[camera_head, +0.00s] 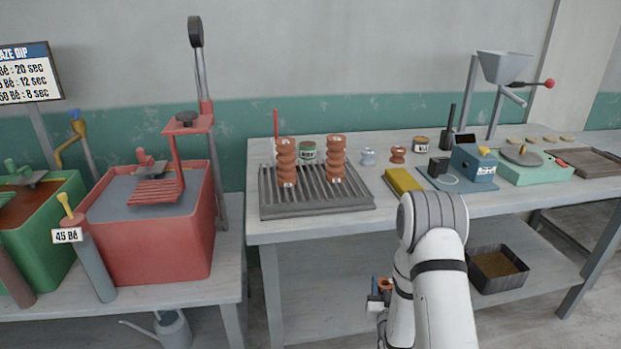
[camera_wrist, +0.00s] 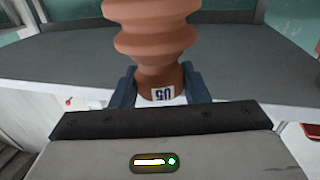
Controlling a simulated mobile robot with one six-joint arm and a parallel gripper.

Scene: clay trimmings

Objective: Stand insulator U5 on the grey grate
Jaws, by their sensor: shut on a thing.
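A ribbed brown insulator (camera_wrist: 150,45) fills the middle of the wrist view, with a white tag on its end that appears to read U5 upside down. My gripper (camera_wrist: 160,88) is shut on it near the tagged end, one blue finger on each side. In the head view only a small orange-brown part of this insulator (camera_head: 385,284) shows beside my arm, low in front of the table. The grey grate (camera_head: 317,207) lies on the table, with bare slots between and around two standing insulators, one left (camera_head: 287,163) and one right (camera_head: 336,158).
The table's front edge lies between my gripper and the grate.

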